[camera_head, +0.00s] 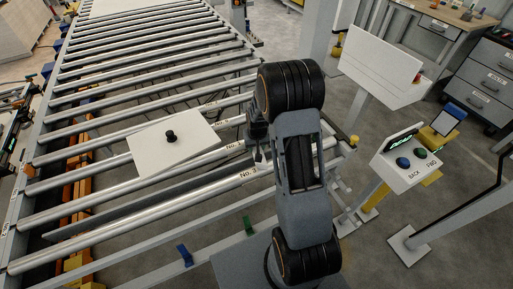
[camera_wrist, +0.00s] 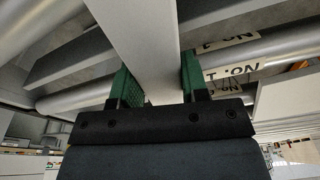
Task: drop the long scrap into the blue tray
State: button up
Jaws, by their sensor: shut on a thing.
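A long pale grey strip, which I take for the long scrap (camera_wrist: 137,32), runs from the top of the wrist view down between my fingers. My gripper (camera_wrist: 156,72) is shut on it, with a green finger pad on each side. In the head view my gripper (camera_head: 261,158) is mostly hidden behind my arm, just above the rollers near the label "No. 3". I cannot make out a blue tray in either view.
A roller conveyor (camera_head: 130,125) fills the left and middle. A white plate (camera_head: 190,150) with a black knob lies tilted on its rollers, left of my gripper. A control box (camera_head: 405,165) with blue and green buttons stands right.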

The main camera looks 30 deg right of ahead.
jog(key=c, duration=0.4)
jog(key=shift+r, duration=0.1)
jog(key=shift+c, duration=0.2)
